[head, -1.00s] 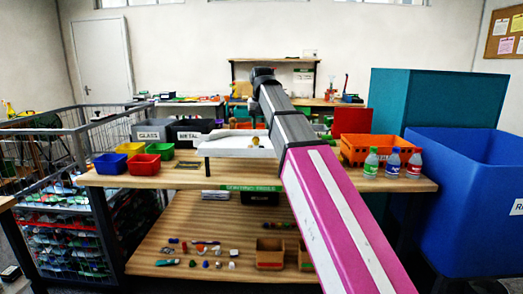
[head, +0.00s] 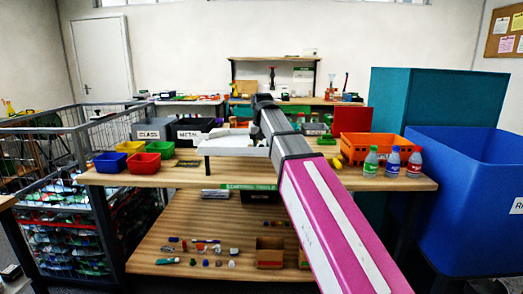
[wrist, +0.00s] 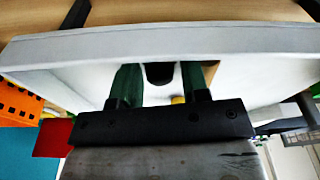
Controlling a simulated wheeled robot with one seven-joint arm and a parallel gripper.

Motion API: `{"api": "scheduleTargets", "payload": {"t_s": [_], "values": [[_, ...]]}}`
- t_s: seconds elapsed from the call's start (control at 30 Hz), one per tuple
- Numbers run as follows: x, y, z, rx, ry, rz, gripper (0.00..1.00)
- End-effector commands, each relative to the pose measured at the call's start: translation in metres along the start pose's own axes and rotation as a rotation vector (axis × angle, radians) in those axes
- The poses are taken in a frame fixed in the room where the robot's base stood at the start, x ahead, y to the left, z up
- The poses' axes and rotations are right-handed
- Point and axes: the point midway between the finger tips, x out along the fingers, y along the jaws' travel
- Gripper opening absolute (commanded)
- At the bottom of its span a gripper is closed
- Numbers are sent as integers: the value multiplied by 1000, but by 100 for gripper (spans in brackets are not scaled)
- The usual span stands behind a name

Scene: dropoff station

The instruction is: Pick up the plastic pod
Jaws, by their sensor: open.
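My gripper (wrist: 160,84) is open, with its two green fingers spread apart over the white tray (wrist: 270,42) in the wrist view. A small dark rounded thing (wrist: 160,73) shows between the fingers; it may be the plastic pod, but I cannot tell for sure. A bit of something yellow (wrist: 178,100) shows beside one finger. In the head view the white tray (head: 225,148) stands on the wooden table, and my arm hides its right part, the fingers and whatever lies there.
Red (head: 145,163), yellow (head: 130,147), blue (head: 110,162) and green bins stand left of the tray. An orange crate (head: 352,150) and three bottles (head: 393,162) stand to the right. A large blue bin (head: 465,210) is at far right. Small items lie on the lower shelf.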

Motion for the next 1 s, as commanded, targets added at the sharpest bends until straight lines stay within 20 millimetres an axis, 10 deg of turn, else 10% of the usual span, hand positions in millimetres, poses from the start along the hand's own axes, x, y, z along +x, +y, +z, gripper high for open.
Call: {"api": "scheduleTargets", "payload": {"t_s": [0.1, 0.2, 1.0], "values": [[0, 0, 0, 0, 0, 0, 39], [0, 0, 0, 0, 0, 0, 7], [-22, 0, -4, 0, 1, 0, 4]]}}
